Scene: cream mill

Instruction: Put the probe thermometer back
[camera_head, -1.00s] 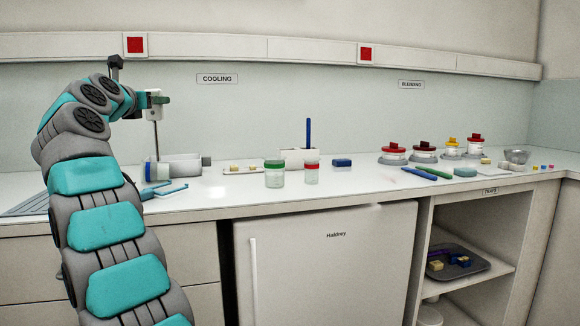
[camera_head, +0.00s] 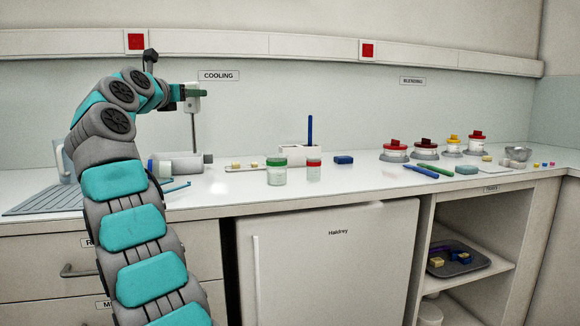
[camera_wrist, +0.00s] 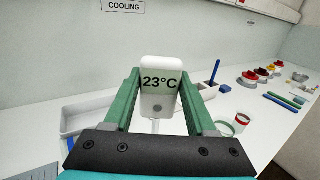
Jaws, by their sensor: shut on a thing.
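The probe thermometer (camera_head: 193,103) is a white head with a thin metal stem hanging down, upright above the left part of the counter. In the wrist view its display (camera_wrist: 160,82) reads 23°C. My gripper (camera_head: 192,91) is shut on its head; in the wrist view the green fingers (camera_wrist: 160,95) press it from both sides. The stem's tip is near the pale bottle in the head view; I cannot tell whether it touches anything. A white holder (camera_head: 292,153) with a blue stick (camera_head: 309,129) in it stands to the right, apart from the thermometer.
A pale bottle (camera_head: 184,164) lies below the gripper. A green-lidded jar (camera_head: 277,172) and a red-lidded jar (camera_head: 313,170) stand in front of the holder. Several lidded pots and a blue pen (camera_head: 417,168) are farther right. A ribbed drain board (camera_head: 45,203) is at left.

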